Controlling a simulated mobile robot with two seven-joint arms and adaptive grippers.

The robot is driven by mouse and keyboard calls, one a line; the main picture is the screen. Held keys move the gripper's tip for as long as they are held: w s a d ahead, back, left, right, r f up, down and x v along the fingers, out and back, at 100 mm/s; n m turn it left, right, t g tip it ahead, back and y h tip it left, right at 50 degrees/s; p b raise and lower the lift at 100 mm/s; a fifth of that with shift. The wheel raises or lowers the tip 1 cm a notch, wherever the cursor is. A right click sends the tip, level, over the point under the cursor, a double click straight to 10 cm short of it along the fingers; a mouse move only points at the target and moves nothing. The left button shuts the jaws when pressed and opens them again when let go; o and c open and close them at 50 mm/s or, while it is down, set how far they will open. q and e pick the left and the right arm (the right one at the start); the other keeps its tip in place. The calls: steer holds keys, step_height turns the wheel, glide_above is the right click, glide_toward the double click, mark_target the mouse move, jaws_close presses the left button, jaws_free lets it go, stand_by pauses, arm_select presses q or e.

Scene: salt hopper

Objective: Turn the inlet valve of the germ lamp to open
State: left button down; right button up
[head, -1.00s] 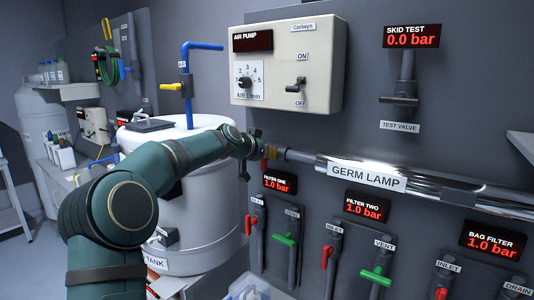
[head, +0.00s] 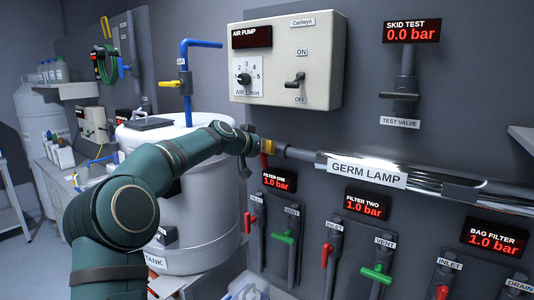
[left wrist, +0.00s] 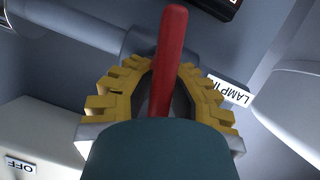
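The germ lamp (head: 450,188) is a shiny horizontal tube with a white label on the right side of the wall panel. A grey pipe leads from its left end to the inlet valve, whose red handle (head: 265,163) points down in the head view. My left gripper (head: 265,146), with yellow fingers, is at this valve. In the left wrist view the red handle (left wrist: 172,35) lies between the fingers (left wrist: 167,75), which close in on both its sides. A partly hidden "LAMP IN" label (left wrist: 228,92) is beside it. The valve body is mostly hidden by my gripper. My right gripper is out of view.
The air pump box (head: 285,60) juts out above the gripper. A white tank (head: 190,215) stands behind my arm. Filter valves with red and green handles (head: 285,238) line the panel below. A test valve (head: 400,97) is at upper right.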

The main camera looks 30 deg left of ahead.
arm_select(q)
steer(key=shift+a+f+n+t+h+b, duration=0.3)
steer(key=shift+n+h+b, duration=0.55)
steer(key=shift+n, duration=0.95)
steer(key=shift+a+f+n+t+h+b, duration=0.1)
steer(key=shift+f+n+t+h+b, duration=0.3)
steer(key=shift+n+h+b, duration=0.95)
steer(key=shift+a+f+n+t+h+b, duration=0.2)
steer(key=shift+n+t+h, duration=0.25)
steer(key=shift+n, duration=1.8)
steer(key=c, duration=0.9)
jaws_free()
steer(key=shift+s, duration=0.15)
steer(key=shift+c, duration=0.2)
steer(key=shift+r, duration=0.15)
